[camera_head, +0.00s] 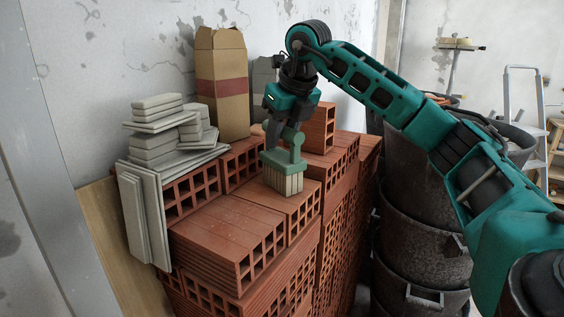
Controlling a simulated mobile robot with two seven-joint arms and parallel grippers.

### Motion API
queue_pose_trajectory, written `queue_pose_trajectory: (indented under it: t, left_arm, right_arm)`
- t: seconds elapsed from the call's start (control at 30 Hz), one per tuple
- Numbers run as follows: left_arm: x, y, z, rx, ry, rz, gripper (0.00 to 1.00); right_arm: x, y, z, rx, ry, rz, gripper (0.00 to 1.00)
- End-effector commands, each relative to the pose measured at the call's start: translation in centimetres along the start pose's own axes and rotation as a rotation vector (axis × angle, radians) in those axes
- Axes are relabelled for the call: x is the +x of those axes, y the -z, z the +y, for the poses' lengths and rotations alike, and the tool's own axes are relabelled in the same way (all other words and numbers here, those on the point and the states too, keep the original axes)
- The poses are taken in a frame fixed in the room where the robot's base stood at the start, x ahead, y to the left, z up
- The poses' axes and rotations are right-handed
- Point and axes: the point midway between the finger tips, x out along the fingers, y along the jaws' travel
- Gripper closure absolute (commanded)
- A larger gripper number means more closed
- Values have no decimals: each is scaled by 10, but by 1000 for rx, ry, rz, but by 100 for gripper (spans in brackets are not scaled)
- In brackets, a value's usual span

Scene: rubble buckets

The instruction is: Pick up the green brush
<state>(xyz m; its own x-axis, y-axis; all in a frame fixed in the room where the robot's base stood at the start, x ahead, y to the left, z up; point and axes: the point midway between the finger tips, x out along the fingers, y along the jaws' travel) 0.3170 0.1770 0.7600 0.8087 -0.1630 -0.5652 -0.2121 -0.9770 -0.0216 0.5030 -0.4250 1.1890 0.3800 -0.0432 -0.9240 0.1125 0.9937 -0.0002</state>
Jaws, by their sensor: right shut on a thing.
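The green brush (284,164) has a green body and handle with pale bristles pointing down. It is upright at the top of the stacked red hollow bricks (222,232), near the middle of the view. My right gripper (284,138) comes down from above and is shut on the brush's handle. The fingers partly hide the handle. I cannot tell whether the bristles touch the brick beneath. My left gripper is not in view.
Grey slabs (156,140) are piled left of the brush, and a cardboard bag (221,85) stands behind. Dark stacked buckets (418,215) stand right of the bricks. A stepladder (530,105) is at the far right.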

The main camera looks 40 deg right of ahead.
Motion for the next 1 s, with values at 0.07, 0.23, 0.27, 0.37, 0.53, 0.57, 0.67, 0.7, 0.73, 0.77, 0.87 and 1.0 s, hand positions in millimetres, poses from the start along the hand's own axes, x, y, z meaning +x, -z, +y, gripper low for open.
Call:
queue_pose_trajectory:
  t: [0.07, 0.23, 0.27, 0.37, 0.53, 0.57, 0.67, 0.7, 0.73, 0.77, 0.87, 1.0]
  left_arm:
    - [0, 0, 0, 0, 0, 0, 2]
    - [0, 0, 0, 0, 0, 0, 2]
    - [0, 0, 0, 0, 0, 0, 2]
    - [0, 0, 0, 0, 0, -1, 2]
    - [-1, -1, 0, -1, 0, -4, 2]
    - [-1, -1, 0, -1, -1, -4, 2]
    - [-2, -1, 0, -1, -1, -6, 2]
    - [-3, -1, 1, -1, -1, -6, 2]
    - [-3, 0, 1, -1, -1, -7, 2]
    - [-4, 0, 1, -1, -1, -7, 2]
    - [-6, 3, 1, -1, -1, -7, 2]
    - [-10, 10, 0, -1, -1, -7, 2]
  right_arm:
    - [0, 0, 0, 0, 0, -1, 100]
    - [0, 0, 0, 0, 0, -1, 100]
    - [-1, 0, 0, 0, -1, -2, 100]
    - [-1, 0, 0, 0, -1, -2, 100]
    - [-3, -2, 0, 0, -1, -3, 100]
    - [-4, -2, 0, 0, -1, -4, 100]
    - [-11, -5, 0, -1, -1, -4, 100]
    - [-15, -7, 0, -1, -1, -5, 100]
    - [-18, -8, 0, 0, -1, -5, 100]
    - [-23, -10, 0, 0, -1, -5, 100]
    - [-42, -18, 1, 1, -2, -7, 100]
    - [-78, -34, 2, 0, -4, -9, 100]
